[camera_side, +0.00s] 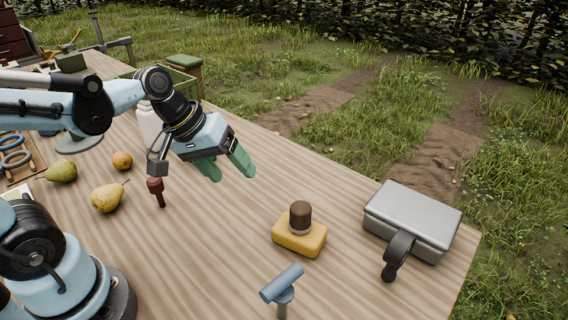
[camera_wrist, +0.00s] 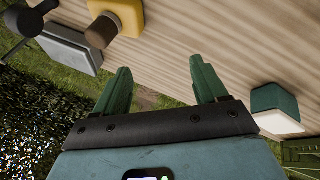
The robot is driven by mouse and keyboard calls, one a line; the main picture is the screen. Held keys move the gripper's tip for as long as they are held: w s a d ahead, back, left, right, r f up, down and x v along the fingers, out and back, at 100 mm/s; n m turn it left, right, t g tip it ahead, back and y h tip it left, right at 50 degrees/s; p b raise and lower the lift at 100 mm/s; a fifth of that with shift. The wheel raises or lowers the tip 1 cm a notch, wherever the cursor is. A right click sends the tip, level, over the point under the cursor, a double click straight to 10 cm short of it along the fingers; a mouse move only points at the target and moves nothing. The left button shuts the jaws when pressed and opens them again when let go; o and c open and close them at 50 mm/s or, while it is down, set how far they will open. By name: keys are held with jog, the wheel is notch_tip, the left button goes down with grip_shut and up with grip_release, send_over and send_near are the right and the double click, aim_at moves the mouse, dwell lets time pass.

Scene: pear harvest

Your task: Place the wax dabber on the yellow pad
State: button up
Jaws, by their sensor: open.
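The wax dabber, which I take to be the dark brown cylinder with a paler tan base (camera_side: 300,216), stands upright on the yellow pad (camera_side: 290,241) at the right of the table. In the wrist view the dabber (camera_wrist: 102,31) and the pad (camera_wrist: 130,14) show at the top left. My gripper (camera_side: 232,174) is open and empty, above the table, to the left of the pad and clear of it. In the wrist view its two green fingers (camera_wrist: 160,66) are spread with nothing between them.
A grey metal box (camera_side: 415,215) stands right of the pad, with a dark round-headed tool (camera_side: 397,253) at its front. A blue-grey cylinder on a post (camera_side: 283,284) is in front. A red-handled tool (camera_side: 156,190), pears (camera_side: 108,197) and a white bottle (camera_side: 150,127) are left.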

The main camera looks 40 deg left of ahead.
jog(key=m+y, duration=0.1)
jog(key=s+a+m+t, duration=0.1)
jog(key=m, duration=0.1)
jog(key=a+r+m+t+y, duration=0.1)
jog(key=m, duration=0.1)
jog(key=shift+s+a+y, duration=0.25)
jog(key=shift+s+y, duration=0.05)
jog(key=shift+s, duration=0.1)
jog(key=shift+o, duration=0.2)
